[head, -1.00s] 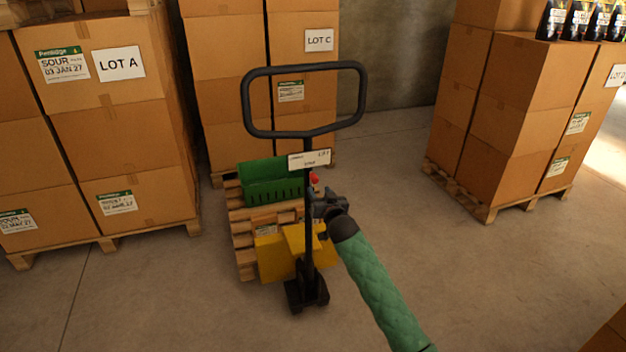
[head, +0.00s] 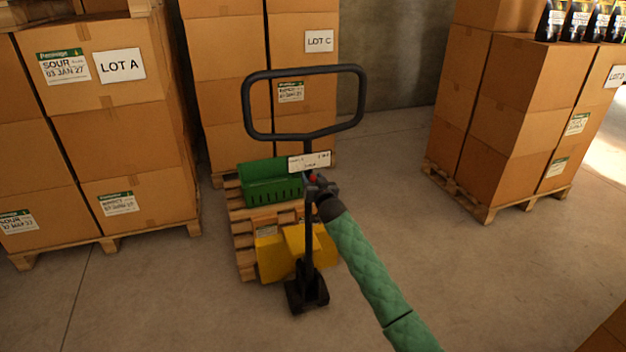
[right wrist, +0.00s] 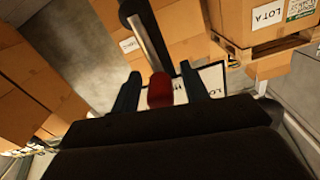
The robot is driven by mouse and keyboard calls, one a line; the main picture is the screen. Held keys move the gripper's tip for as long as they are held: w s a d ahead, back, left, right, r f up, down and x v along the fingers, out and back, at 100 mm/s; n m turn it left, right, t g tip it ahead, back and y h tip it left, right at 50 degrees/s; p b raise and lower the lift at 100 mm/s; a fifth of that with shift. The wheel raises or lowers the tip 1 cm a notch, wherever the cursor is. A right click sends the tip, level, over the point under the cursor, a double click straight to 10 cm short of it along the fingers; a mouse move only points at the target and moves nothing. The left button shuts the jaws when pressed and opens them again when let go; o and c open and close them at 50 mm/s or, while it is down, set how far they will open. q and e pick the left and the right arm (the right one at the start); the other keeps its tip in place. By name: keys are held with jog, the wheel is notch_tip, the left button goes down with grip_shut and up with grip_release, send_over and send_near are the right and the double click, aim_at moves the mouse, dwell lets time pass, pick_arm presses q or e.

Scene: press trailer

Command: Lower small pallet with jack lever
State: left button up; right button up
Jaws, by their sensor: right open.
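The yellow pallet jack (head: 271,256) stands in the middle of the head view, with its black loop handle (head: 303,72) upright on a dark shaft. A white label plate (head: 310,161) is on the shaft below the loop. The red-tipped jack lever (head: 313,178) sits just under the plate. The small wooden pallet (head: 243,240) is on the jack and carries a green crate (head: 270,183). My right gripper (head: 318,184) is at the lever. In the right wrist view its open fingers (right wrist: 161,92) stand on either side of the red tip (right wrist: 160,90). My left gripper is out of view.
Stacked cartons on a pallet (head: 107,241) stand at left, more cartons (head: 222,60) behind the jack, and another loaded pallet (head: 487,211) at right. The concrete floor (head: 170,310) is clear in front and between the stacks.

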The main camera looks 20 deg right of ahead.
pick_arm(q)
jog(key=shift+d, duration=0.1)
pick_arm(e)
grip_shut()
